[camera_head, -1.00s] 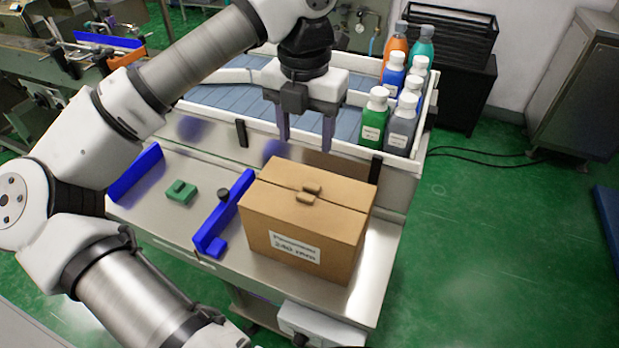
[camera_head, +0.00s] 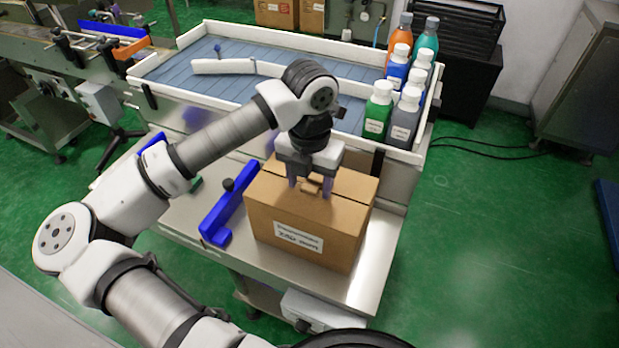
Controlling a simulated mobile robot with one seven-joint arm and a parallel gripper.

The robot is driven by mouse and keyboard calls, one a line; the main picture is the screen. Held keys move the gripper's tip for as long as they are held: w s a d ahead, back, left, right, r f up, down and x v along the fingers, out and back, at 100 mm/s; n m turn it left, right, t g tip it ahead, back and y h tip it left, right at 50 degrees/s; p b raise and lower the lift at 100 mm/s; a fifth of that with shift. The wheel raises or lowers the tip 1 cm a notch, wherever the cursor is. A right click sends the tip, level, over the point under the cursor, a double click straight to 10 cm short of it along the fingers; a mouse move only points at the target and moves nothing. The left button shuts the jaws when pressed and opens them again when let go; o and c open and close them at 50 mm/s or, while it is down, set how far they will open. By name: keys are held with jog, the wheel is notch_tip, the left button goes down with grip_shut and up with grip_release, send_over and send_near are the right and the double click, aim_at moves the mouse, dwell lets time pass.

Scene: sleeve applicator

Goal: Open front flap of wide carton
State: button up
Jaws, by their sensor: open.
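The wide carton (camera_head: 328,238) is a brown cardboard box with a white label on its front face, standing on the steel table. Its top looks shut, with two flaps meeting at a seam. Small brown tabs (camera_head: 313,185) sit near the middle of the top, by the seam. My gripper (camera_head: 310,190) points down over the carton's top, its two purple fingers on either side of the tabs. The fingers are open. I cannot tell whether they touch the tabs or the cardboard. My gripper hides part of the rear flap.
A blue guide (camera_head: 228,205) stands just left of the carton on the table (camera_head: 272,268). Behind is a blue-slatted conveyor tray (camera_head: 185,80) with several capped bottles (camera_head: 404,110) at its right end. A black rack (camera_head: 462,60) stands behind right.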

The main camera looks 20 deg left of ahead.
jog(key=shift+c, duration=0.2)
grip_shut()
